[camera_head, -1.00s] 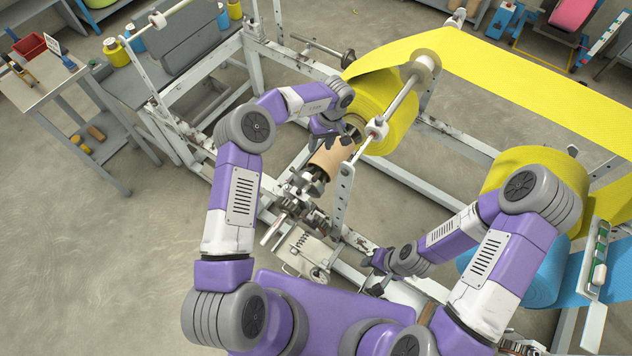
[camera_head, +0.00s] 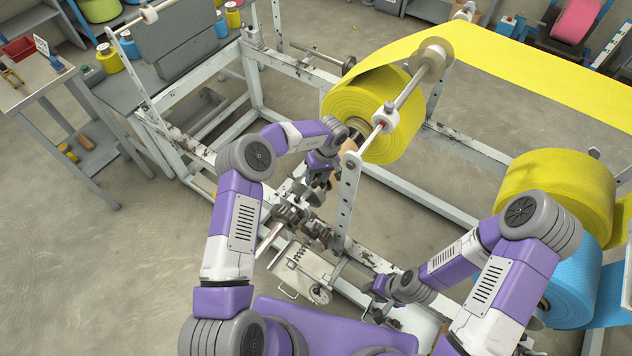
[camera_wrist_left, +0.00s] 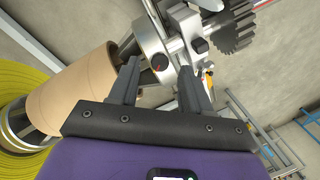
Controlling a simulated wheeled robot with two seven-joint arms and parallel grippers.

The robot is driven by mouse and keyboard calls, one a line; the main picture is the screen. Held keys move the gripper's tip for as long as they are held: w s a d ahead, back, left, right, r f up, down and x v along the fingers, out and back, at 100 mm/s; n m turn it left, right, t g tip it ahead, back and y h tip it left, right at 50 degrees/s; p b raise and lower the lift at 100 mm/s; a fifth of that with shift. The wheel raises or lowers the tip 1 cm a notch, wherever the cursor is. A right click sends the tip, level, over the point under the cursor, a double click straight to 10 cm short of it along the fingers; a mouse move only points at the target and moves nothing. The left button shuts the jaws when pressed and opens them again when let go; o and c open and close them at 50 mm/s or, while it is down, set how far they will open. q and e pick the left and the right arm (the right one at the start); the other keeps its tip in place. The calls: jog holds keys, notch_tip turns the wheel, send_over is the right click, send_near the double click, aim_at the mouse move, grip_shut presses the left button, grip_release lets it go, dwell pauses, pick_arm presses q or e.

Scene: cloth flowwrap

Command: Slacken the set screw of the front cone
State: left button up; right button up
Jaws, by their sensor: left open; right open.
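In the left wrist view a shiny steel collar (camera_wrist_left: 149,40) of the front cone sits on the shaft beside a brown cardboard core (camera_wrist_left: 75,92). A dark set screw (camera_wrist_left: 159,63) with a red mark shows on its face. My left gripper (camera_wrist_left: 160,82) is open, its two fingers pointing at the collar, with the screw roughly between the tips; I cannot tell whether they touch. My right gripper (camera_head: 374,298) is open, low at the frame.
A yellow roll (camera_head: 368,112) hangs on the shaft behind the core. A perforated upright (camera_head: 347,203) stands close to the right of my left gripper. In the wrist view a black knob (camera_wrist_left: 199,45) and a gear (camera_wrist_left: 236,30) lie beyond the collar. A crank box (camera_head: 300,268) sits below.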

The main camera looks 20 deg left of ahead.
pick_arm(q)
jog(key=shift+x, duration=1)
jog(key=shift+c, duration=0.5)
